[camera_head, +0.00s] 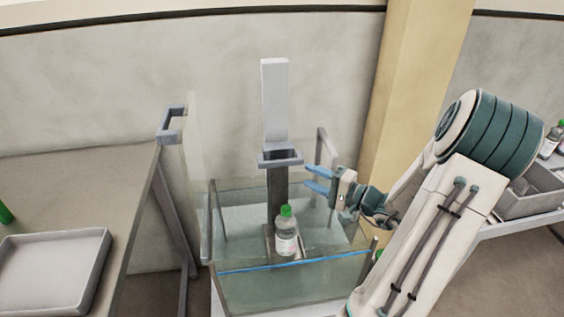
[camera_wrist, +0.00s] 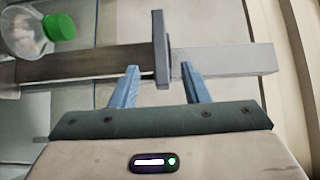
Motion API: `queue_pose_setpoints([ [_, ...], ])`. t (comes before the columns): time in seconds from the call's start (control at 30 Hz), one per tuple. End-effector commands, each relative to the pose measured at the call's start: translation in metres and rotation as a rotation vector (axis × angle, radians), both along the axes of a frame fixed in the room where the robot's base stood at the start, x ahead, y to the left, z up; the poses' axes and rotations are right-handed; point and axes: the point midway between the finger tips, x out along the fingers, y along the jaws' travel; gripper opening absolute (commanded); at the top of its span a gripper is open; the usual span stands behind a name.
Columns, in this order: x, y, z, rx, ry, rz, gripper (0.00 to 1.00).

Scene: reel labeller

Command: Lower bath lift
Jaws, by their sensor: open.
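The bath lift has a dark upright mast (camera_head: 277,193), a light grey upper column (camera_head: 274,100) and a grey collar-like handle (camera_head: 280,160) where they meet. A clear bottle (camera_head: 286,238) with a green cap stands upright on the lift's platform at the mast's foot, inside the glass-walled bath (camera_head: 300,295). My gripper (camera_head: 306,174) is open and empty, just right of the mast and slightly below the handle. In the wrist view, the handle (camera_wrist: 160,35) appears edge-on beyond and between my open fingers (camera_wrist: 159,72). The bottle (camera_wrist: 25,38) shows at upper left there.
A table (camera_head: 70,195) with an empty grey tray (camera_head: 55,270) stands at left. The open glass door or panel (camera_head: 190,150) rises beside the bath. A yellow pillar (camera_head: 415,80) stands behind my arm. A grey bin (camera_head: 530,195) and more bottles are at right.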

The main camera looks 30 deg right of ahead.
Motion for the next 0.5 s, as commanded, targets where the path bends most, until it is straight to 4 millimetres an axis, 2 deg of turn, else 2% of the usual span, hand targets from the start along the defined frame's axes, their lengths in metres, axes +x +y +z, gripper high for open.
queue_pose_setpoints([
  [0.3, 0.06, 0.034, 0.001, 0.002, -0.001, 0.004, 0.42],
  [0.5, 0.085, 0.047, 0.0, 0.001, 0.0, 0.001, 0.42],
])
